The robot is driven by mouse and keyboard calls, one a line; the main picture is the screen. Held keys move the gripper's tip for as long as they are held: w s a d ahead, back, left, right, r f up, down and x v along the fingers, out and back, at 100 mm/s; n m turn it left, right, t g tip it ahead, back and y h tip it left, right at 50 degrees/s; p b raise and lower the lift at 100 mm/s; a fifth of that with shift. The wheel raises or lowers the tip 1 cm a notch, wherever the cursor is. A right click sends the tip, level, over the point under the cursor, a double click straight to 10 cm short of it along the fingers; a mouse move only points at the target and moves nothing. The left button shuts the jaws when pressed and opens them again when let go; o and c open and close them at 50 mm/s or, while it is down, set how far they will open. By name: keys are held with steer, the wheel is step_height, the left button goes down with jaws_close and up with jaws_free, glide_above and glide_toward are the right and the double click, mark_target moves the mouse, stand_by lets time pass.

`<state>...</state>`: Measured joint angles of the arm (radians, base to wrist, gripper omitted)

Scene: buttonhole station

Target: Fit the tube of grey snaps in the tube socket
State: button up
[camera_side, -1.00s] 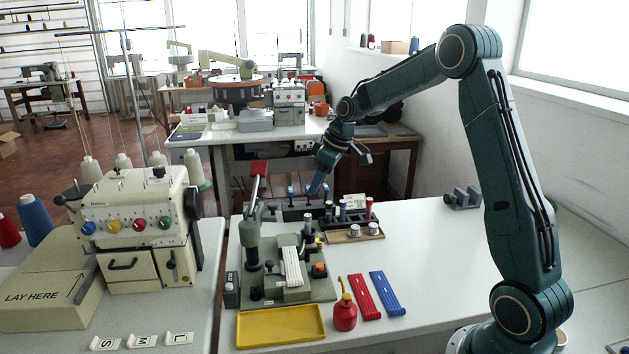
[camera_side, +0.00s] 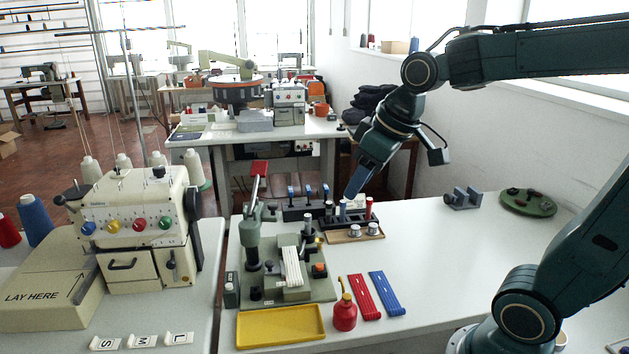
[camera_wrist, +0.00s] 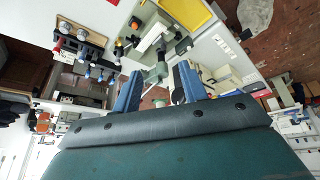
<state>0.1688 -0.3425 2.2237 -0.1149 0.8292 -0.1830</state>
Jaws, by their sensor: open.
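My gripper (camera_side: 352,193) points down and left, near the dark tube rack (camera_side: 346,216). In the wrist view its blue fingers (camera_wrist: 158,92) are spread with nothing between them. The rack holds several upright tubes: a grey one (camera_side: 329,210), a blue one (camera_side: 343,208) and a red one (camera_side: 368,206). The grey one looks like the tube of grey snaps, but it is small. In the side view the fingertips overlap the rack near the blue tube; I cannot tell the gap. The green press (camera_side: 290,291) stands left of the rack. I cannot clearly make out its tube socket.
A wooden tray (camera_side: 343,240) with two silver cylinders lies before the rack. Blue-handled tools (camera_side: 308,191) stand behind. A yellow tray (camera_side: 281,326), red oil can (camera_side: 345,315) and red and blue strips (camera_side: 386,293) lie in front. The table's right side is mostly clear.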

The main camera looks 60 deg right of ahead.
steer(key=s+a+f+m, duration=0.1)
steer(key=s+a+f, duration=0.1)
steer(key=s, duration=0.9)
steer(key=shift+s+a+t, duration=0.25)
steer(key=shift+a+t, duration=0.05)
steer(key=shift+a, duration=0.05)
